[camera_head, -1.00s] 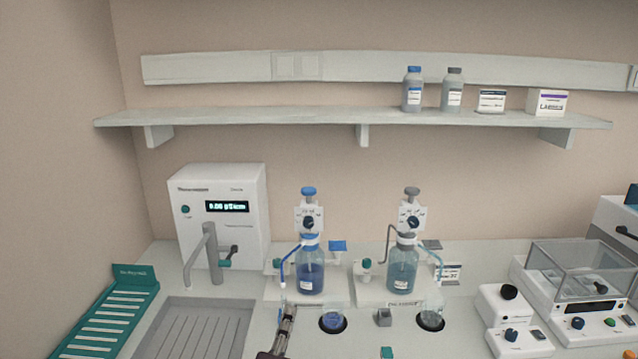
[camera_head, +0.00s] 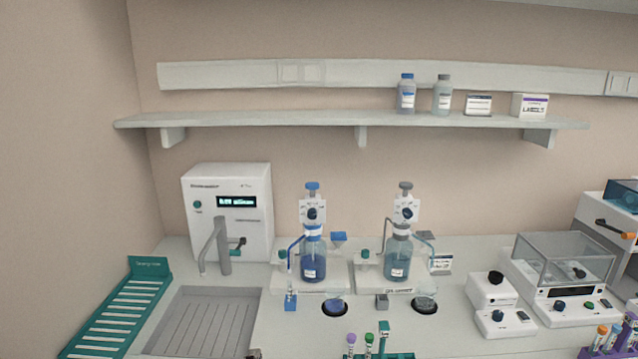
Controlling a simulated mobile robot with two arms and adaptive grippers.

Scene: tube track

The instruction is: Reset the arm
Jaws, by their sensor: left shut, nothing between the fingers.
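Only the dark tip of my left gripper (camera_head: 254,353) shows, at the bottom edge of the head view, in front of the sink's right corner. It is shut, touches nothing that I can see, and the rest of the arm is out of frame. My right gripper is not in view. A bottle with a blue-topped dispenser (camera_head: 313,262) and one with a grey-topped dispenser (camera_head: 398,262) stand upright on the bench.
A green tube rack (camera_head: 398,356) and a purple rack (camera_head: 622,344) stand at the front. A sink (camera_head: 190,318), a teal drying rack (camera_head: 125,305) and a balance (camera_head: 560,270) flank them.

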